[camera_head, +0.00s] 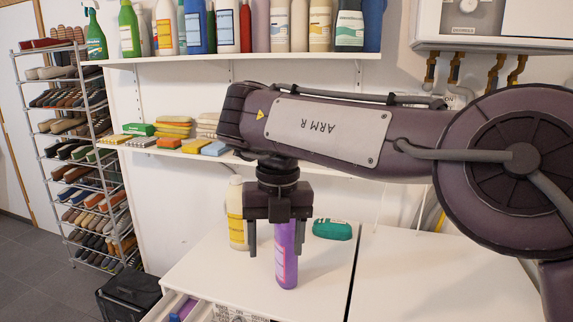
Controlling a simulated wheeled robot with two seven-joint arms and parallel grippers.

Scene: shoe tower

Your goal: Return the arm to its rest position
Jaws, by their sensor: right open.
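My right arm, labelled ARM R, comes in from the right and stretches across the view above the white countertop (420,285). My right gripper (276,253) hangs from it, pointing down, with its two fingers spread apart. A purple bottle (287,268) stands upright on the countertop. In the picture its upper part shows between the fingers, nearer the right finger. I cannot tell whether the bottle is between the fingers or behind them. The gripper body hides the bottle's top. My left gripper is not in view.
A cream bottle with a yellow label (237,215) and a green pack (332,229) are on the countertop near the wall. Shelves above hold bottles and sponges (173,127). A shoe rack (75,150) stands at left. An open drawer (185,307) is below. The countertop's right is clear.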

